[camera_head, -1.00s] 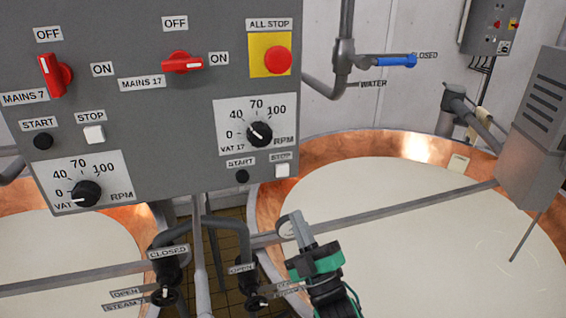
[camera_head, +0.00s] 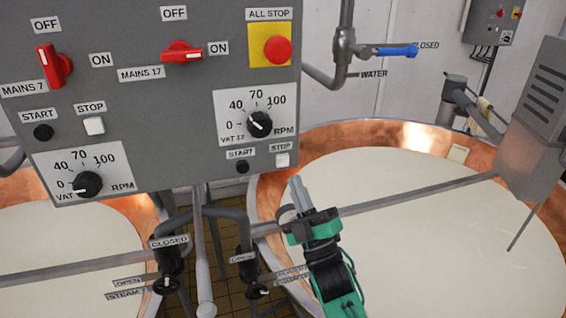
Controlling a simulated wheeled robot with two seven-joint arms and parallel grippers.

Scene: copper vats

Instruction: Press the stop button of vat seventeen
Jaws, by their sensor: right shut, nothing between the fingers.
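The grey control panel (camera_head: 150,110) fills the upper left of the head view. Vat 17's white square stop button (camera_head: 282,160) is at its lower right corner, under the STOP label. The black start button (camera_head: 242,167) is left of it, below the vat 17 speed knob (camera_head: 259,124). My right gripper (camera_head: 297,187) is shut and empty, its fingertips pointing up, a little below and right of the stop button and apart from it in the picture. The depth gap cannot be told. My left gripper is not in view.
The red all stop button (camera_head: 277,50) is above the vat 17 knob. The red mains 17 switch (camera_head: 182,53) points to ON. Another white stop button (camera_head: 95,126) serves vat 7. Steam valve pipes (camera_head: 205,215) stand below the panel. A copper vat (camera_head: 272,200) is at right.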

